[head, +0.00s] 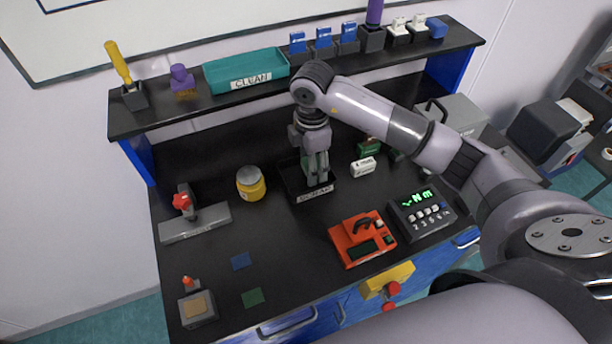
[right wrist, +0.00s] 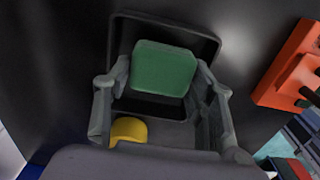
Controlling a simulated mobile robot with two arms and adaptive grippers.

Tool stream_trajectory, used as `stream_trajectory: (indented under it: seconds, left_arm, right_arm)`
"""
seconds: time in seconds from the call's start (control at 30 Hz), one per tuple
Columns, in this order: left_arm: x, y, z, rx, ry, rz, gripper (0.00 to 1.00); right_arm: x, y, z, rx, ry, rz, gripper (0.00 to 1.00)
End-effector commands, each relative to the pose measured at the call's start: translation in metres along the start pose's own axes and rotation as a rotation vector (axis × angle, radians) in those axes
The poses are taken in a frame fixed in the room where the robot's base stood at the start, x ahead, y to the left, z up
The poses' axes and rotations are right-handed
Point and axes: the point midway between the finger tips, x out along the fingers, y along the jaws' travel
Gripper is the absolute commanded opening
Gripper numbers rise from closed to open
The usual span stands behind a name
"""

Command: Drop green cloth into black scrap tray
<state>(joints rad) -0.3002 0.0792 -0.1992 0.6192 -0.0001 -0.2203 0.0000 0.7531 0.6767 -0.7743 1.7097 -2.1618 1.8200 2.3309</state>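My right gripper (head: 317,180) points down over the black scrap tray (head: 293,182), which has a label on its front. In the right wrist view, the gripper (right wrist: 163,75) has one finger on each side of the green cloth (right wrist: 163,70), a thick soft-looking pad that it grips. The tray (right wrist: 165,17) shows behind the cloth, with its rim around it. The gripper hides part of the tray in the head view. My left gripper is not in view.
A yellow jar (head: 251,184) stands left of the tray. A white block (head: 363,167) and a red device (head: 361,239) are to its right, beside a black keypad display (head: 421,214). Blue (head: 240,261) and green (head: 252,297) squares lie at the front left. A shelf holds a teal CLEAN tray (head: 246,72).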

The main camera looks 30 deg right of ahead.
Motion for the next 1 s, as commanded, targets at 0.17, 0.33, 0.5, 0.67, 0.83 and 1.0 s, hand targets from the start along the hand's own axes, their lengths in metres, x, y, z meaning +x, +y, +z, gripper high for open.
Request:
stream_trajectory:
  seconds: [0.17, 0.33, 0.5, 0.67, 0.83, 1.0]
  left_arm:
    - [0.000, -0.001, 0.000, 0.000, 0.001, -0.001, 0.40]
    - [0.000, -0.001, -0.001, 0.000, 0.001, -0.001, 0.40]
    - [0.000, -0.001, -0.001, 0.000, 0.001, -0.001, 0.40]
    - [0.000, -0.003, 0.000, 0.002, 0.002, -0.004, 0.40]
    - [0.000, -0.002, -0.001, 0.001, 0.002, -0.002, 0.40]
    - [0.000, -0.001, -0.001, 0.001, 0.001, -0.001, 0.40]
  right_arm:
    - [0.000, 0.000, 0.000, 0.000, 0.000, 0.000, 0.64]
    - [0.000, 0.000, 0.000, 0.000, 0.000, 0.000, 0.72]
    - [0.000, 0.000, 0.000, 0.000, 0.000, 0.000, 0.72]
    - [-0.005, 0.000, 0.000, 0.000, 0.000, 0.001, 0.72]
    - [-0.032, 0.001, 0.000, -0.001, 0.001, 0.005, 0.72]
    - [-0.071, 0.001, 0.000, -0.001, 0.000, 0.006, 0.72]
